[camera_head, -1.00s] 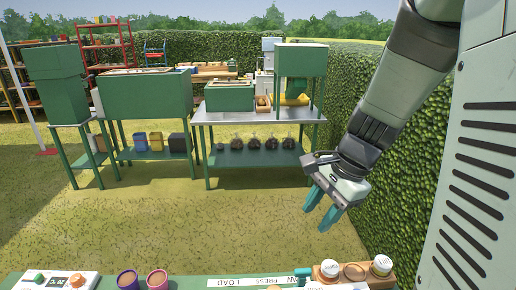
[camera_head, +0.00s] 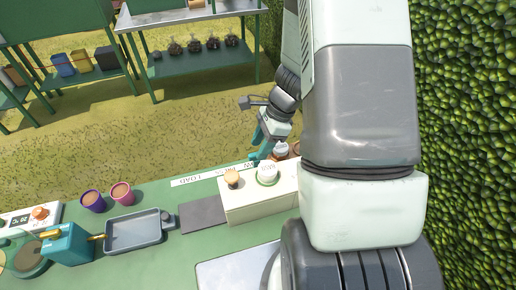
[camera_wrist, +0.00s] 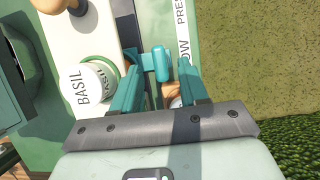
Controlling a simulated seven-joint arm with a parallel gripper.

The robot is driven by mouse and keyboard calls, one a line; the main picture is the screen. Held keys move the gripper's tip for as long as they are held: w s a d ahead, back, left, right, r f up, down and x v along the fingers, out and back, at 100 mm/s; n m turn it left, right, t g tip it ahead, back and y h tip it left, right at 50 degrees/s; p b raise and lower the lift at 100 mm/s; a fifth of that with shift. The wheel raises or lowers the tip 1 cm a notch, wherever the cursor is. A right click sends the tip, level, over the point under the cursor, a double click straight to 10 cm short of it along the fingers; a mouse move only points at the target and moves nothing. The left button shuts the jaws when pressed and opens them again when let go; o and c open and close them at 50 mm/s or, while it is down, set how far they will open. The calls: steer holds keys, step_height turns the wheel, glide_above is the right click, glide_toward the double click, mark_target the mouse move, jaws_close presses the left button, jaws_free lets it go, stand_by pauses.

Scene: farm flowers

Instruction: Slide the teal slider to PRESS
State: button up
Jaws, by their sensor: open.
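The teal slider (camera_wrist: 162,62) shows as a rounded knob between my fingers in the wrist view. It sits beside the "OW" end of a white label strip (camera_wrist: 182,18), with PRESS further up that strip. In the head view the strip (camera_head: 208,175) runs along the bench's far edge, and the slider is hard to tell from my fingers. My gripper (camera_wrist: 157,64) is open, one teal finger on each side of the slider. I cannot tell whether the fingers touch it. It also shows low at the bench's far edge in the head view (camera_head: 259,148).
A white-capped BASIL jar (camera_wrist: 90,84) stands close beside my left finger in the wrist view. A cream block (camera_head: 255,203) with round-topped items is near my gripper. A grey tray (camera_head: 138,232) and purple pot (camera_head: 93,201) are further left on the green bench (camera_head: 160,268).

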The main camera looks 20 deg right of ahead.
steer(key=shift+x, duration=1.15)
jaws_close()
